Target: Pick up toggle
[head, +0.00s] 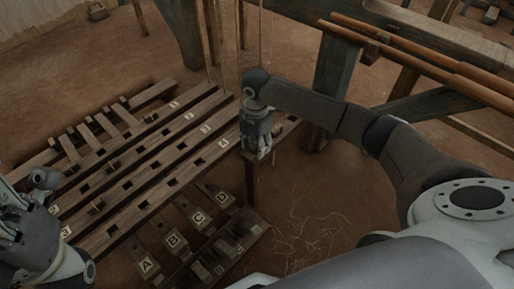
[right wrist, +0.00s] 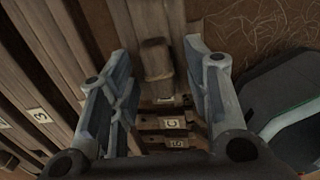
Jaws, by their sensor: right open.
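My right gripper (head: 262,153) hangs fingers-down near the right end of the numbered wooden bars. In the right wrist view its two fingers (right wrist: 158,95) are apart, with nothing gripped. A short, worn wooden piece (right wrist: 157,62) shows in the gap between them; I cannot tell whether it is the toggle or a post end, nor whether a finger touches it. In the head view the gripper hides what lies directly behind it. My left gripper (head: 12,218) is at the left edge, partly cut off, and its jaw opening is unclear.
Several long slotted bars (head: 147,167) with number tags lie across the left. Treadles lettered A (head: 146,264) to D lie below them. A wooden post (head: 251,188) stands under my right gripper. Loom beams (head: 420,62) cross the upper right. Bare earth (head: 310,210) with loose threads lies right.

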